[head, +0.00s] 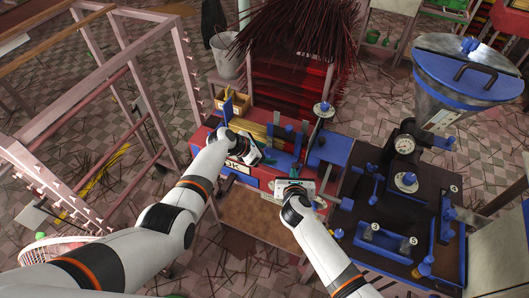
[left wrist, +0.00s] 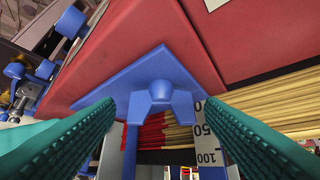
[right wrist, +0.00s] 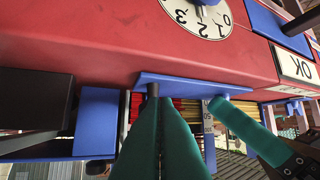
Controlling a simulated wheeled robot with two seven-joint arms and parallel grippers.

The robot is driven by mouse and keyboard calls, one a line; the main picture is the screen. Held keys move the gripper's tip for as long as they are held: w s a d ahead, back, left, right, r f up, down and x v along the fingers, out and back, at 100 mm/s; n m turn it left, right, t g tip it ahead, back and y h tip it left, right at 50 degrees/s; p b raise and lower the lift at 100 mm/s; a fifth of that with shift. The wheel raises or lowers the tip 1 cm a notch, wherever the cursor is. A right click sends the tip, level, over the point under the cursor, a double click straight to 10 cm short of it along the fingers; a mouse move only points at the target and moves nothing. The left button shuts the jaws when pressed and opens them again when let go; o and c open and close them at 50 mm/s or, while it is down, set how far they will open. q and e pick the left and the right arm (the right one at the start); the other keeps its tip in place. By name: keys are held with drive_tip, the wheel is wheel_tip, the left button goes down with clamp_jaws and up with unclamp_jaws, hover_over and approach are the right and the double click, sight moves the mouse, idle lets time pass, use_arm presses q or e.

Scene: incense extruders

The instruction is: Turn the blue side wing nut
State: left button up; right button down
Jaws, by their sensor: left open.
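The blue wing nut (left wrist: 160,98) shows in the left wrist view, against a blue plate (left wrist: 118,92) on the red machine (left wrist: 130,55). My left gripper (left wrist: 155,105) is open, with one teal finger on each side of the nut; I cannot tell whether either touches it. In the head view my left gripper (head: 262,156) is at the front of the red machine, and the nut cannot be made out.
A white numbered dial (right wrist: 200,28) and an OK label (right wrist: 295,68) are on the red face. A printed scale (left wrist: 210,150) and yellow sticks (left wrist: 265,108) lie close to the left gripper. A dark bench (head: 350,215) with blue fittings stands to the right.

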use_arm(q)
drive_tip(key=shift+c, duration=0.5)
drive_tip(key=c, duration=0.9)
drive_tip(key=shift+m+g, duration=0.4)
drive_tip(key=shift+m, duration=0.2)
drive_tip(key=shift+h, duration=0.3)
drive_tip(key=o, duration=1)
drive_tip(key=shift+a, duration=0.1)
